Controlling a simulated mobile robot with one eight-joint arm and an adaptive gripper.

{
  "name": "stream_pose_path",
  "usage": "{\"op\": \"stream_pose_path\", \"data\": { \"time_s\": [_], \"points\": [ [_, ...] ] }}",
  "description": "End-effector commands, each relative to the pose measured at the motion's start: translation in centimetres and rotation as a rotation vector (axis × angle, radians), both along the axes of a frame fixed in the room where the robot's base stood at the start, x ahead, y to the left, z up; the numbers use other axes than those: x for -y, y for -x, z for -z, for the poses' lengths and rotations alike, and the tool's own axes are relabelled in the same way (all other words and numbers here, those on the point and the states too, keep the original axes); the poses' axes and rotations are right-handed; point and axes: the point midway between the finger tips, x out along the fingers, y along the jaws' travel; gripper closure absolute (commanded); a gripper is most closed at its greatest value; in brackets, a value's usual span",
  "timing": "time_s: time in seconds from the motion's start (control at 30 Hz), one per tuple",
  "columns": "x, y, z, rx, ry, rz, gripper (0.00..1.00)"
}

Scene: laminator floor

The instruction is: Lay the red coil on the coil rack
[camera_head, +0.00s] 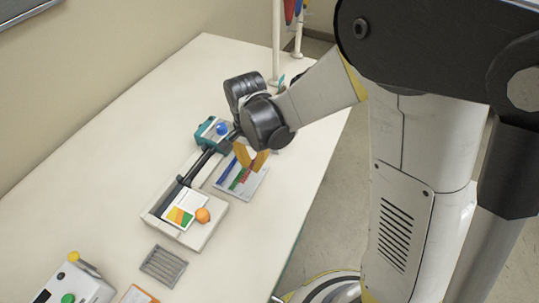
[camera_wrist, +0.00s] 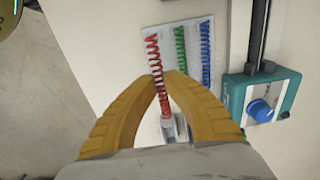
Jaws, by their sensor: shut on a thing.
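The red coil (camera_wrist: 153,53) is a long thin spiral, and its middle runs between my yellow fingertips in the wrist view. My gripper (camera_wrist: 163,76) is shut on it; in the head view my gripper (camera_head: 249,165) is over the white coil tray. I cannot tell whether the coil touches the tray. A green coil (camera_wrist: 181,50) and a blue coil (camera_wrist: 205,55) lie beside it on the tray (camera_wrist: 192,40). In the head view a grey slotted rack (camera_head: 162,266), likely the coil rack, lies near the table's front, with no coil visible on it.
A teal box with a blue knob (camera_wrist: 260,110) stands beside the tray. The pale machine (camera_head: 200,232) with a dark bar bears a coloured card (camera_head: 180,212) and an orange ball-like knob (camera_head: 203,215). A control box (camera_head: 88,290) stands at front left. The left tabletop (camera_head: 110,160) is clear.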

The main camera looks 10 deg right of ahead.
Motion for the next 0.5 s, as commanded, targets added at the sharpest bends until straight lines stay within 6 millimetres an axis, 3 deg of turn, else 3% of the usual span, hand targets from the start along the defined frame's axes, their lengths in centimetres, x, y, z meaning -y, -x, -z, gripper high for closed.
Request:
{"op": "stream_pose_path", "data": {
  "time_s": [0.5],
  "points": [
    [0.1,-0.1,3.7,0.000,0.000,0.001,1.00]
  ]
}}
